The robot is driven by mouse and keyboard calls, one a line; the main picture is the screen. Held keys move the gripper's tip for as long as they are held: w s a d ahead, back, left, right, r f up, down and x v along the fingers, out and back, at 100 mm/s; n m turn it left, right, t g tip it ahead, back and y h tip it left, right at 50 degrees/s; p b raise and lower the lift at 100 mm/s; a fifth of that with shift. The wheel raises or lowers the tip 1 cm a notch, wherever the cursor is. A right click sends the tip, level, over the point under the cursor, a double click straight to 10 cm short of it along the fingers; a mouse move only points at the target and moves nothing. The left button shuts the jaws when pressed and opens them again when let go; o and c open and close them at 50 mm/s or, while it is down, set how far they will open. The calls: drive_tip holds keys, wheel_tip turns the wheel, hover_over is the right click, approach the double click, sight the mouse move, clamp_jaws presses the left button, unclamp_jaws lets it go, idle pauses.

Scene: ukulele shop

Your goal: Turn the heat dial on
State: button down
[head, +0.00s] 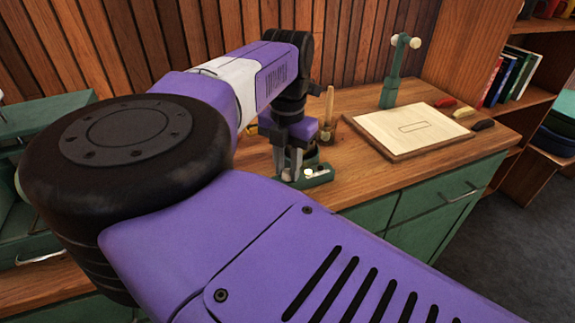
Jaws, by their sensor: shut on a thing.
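A small green heater unit (319,178) stands near the front edge of the wooden bench. A pale yellow round spot (308,173) and a small dark spot show on its front part. My gripper (287,175) points down at the left end of this unit, with its two grey fingers close together. It is shut on what appears to be the heat dial, which is mostly hidden between the fingers. I cannot make out the dial's angle.
A brush in a jar (329,132) stands just behind the unit. A pale panel on a wooden board (408,130) lies to the right, with a green stand (391,85) behind it. Several small handled tools lie beside the board. A bookshelf (545,85) stands at far right.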

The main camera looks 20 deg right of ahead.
sight(287, 171)
drive_tip(key=shift+r+m, duration=0.1)
drive_tip(key=shift+m, duration=0.2)
drive_tip(key=c, duration=1.2)
unclamp_jaws()
wheel_tip(287, 171, up, 8)
drive_tip(key=shift+f, duration=0.15)
